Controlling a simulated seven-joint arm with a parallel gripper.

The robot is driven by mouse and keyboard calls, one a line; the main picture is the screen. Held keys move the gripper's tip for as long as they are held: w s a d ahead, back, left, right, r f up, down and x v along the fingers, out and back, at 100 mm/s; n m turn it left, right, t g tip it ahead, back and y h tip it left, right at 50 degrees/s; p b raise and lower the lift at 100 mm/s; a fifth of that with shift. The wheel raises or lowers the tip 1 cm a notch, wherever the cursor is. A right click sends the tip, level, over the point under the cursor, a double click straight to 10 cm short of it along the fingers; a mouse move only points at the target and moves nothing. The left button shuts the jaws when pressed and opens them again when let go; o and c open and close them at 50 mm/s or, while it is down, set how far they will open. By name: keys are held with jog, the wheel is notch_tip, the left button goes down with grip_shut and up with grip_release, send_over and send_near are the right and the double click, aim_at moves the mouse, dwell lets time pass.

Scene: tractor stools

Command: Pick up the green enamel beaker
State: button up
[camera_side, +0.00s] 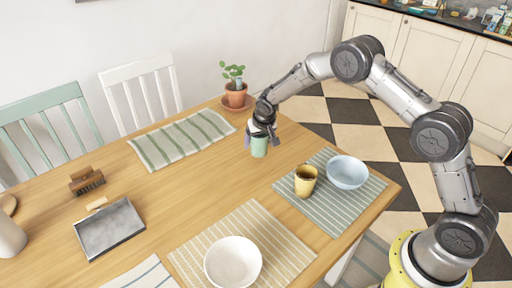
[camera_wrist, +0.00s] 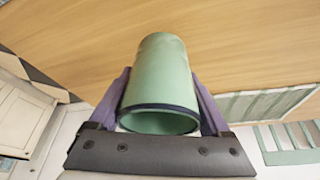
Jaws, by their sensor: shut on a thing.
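The green enamel beaker (camera_side: 259,148) is at the far right part of the wooden table, in front of the potted plant. My gripper (camera_side: 262,138) comes down on it from above and is shut on it. In the wrist view the beaker (camera_wrist: 160,80) fills the middle, its dark-rimmed open mouth towards the camera. The purple fingers of my gripper (camera_wrist: 160,105) press on its two sides. I cannot tell whether its base touches the table.
A yellow cup (camera_side: 305,182) and a pale blue bowl (camera_side: 347,172) stand on a striped mat nearby. The potted plant (camera_side: 236,95) is close behind my gripper. Bare table lies left of the beaker.

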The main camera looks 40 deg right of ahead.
aim_at(267, 138)
jog(key=s+r, duration=0.5)
jog(key=shift+a+r, duration=0.1)
jog(key=shift+r, duration=0.1)
jog(key=s+a+r+n+y, duration=0.2)
jog(key=s+a+n, duration=0.4)
jog(key=s, duration=0.8)
jog(key=s+a+r+n+y, duration=0.25)
jog(key=s+a, duration=0.45)
jog(key=s, duration=0.7)
jog(key=shift+n+h, duration=0.35)
jog(key=shift+h, duration=0.1)
jog(key=w+a+f, duration=0.2)
jog(key=w+f, duration=0.1)
jog(key=w, duration=0.1)
jog(key=w+a+f, duration=0.1)
jog(key=w+f, duration=0.2)
jog(key=w, duration=0.1)
jog(key=w+a+f, duration=0.2)
jog(key=w+f, duration=0.2)
jog(key=shift+w+a, duration=0.3)
jog(key=shift+w, duration=0.1)
jog(key=shift+w+a+f, duration=0.1)
jog(key=shift+w+f, duration=0.05)
jog(key=shift+f, duration=1.6)
jog(key=shift+f, duration=0.1)
